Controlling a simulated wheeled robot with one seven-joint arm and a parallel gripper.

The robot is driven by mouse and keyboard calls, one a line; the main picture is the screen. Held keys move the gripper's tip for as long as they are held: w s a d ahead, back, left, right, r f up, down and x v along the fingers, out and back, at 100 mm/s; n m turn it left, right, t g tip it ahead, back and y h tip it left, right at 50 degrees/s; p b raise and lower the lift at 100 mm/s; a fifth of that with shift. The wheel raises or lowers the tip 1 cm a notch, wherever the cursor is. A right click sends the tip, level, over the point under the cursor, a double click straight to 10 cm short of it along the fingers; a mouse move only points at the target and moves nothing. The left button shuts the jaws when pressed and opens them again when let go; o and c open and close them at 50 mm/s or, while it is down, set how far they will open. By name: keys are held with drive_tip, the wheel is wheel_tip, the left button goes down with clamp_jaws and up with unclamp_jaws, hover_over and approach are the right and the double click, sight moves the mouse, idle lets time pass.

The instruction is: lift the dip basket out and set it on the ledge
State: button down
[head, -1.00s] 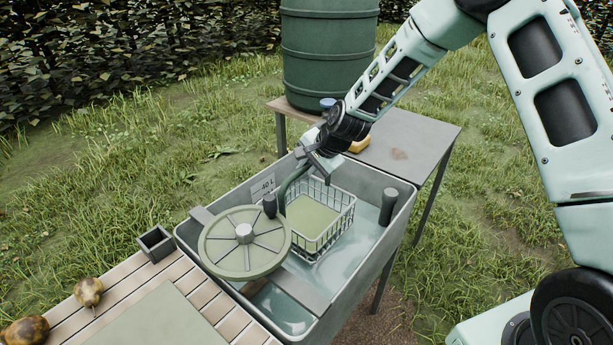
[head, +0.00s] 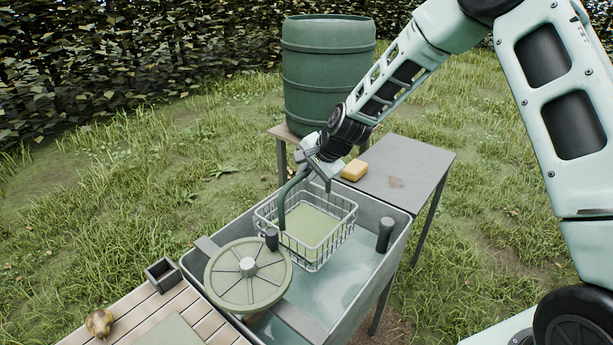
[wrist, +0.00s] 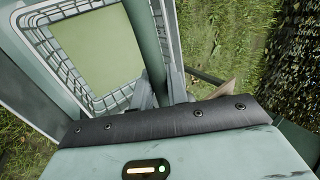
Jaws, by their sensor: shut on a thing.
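The dip basket (head: 345,238) is a wire basket with a pale green floor and a dark green arched handle (head: 281,207). It hangs above the water at the far end of the grey trough (head: 352,318), with its rim above the trough's rim. The wrist view also shows the basket (wrist: 70,62) and the handle (wrist: 147,40) running down between the fingers.
A grey side table (head: 420,165) behind holds a yellow sponge (head: 355,169). A green barrel (head: 328,75) stands behind. A slatted bench (head: 150,318) with a pear (head: 99,322) and small box (head: 164,273) is at left.

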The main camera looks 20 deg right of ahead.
drive_tip(key=shift+r+p, duration=2.6)
drive_tip(key=shift+r, duration=1.55)
